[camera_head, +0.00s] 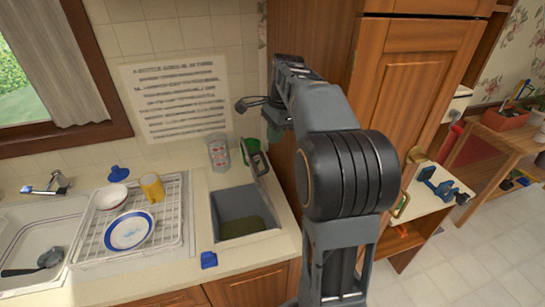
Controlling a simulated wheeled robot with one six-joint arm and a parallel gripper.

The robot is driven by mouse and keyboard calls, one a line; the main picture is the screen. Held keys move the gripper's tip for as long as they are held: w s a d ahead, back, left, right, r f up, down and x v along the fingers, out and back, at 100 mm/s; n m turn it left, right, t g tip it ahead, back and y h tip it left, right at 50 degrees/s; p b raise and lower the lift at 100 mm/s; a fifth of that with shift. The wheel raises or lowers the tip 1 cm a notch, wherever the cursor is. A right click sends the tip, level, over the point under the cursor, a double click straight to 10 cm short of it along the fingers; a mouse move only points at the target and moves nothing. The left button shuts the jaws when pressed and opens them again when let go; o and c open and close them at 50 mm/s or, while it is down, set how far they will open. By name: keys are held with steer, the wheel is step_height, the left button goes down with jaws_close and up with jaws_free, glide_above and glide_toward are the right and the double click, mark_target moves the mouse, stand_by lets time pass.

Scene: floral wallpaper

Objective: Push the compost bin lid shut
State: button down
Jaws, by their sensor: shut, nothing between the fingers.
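The compost bin (240,228) is a square grey well sunk into the counter, with dark greenish matter at its bottom. Its lid (261,166) stands raised, tilted up at the back right edge of the opening, so the bin is open. My arm reaches up from the lower right and partly covers the area behind the lid. My gripper (243,104) is small in the picture, above and behind the lid, in front of the tiled wall. It looks shut and empty, apart from the lid.
A clear jar (218,154) and a green mug (250,147) stand behind the bin. A blue object (208,260) lies at the counter's front. Left is a dish rack (90,240) with a plate, bowl and yellow mug. A wooden cabinet (315,120) rises to the right.

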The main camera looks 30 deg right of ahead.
step_height(320, 180, down, 10)
steer(key=w+m, duration=0.1)
steer(key=m, duration=0.1)
steer(key=shift+w+d+p, duration=0.15)
steer(key=shift+w+p, duration=0.2)
steer(key=shift+p, duration=0.05)
steer(key=shift+r, duration=0.1)
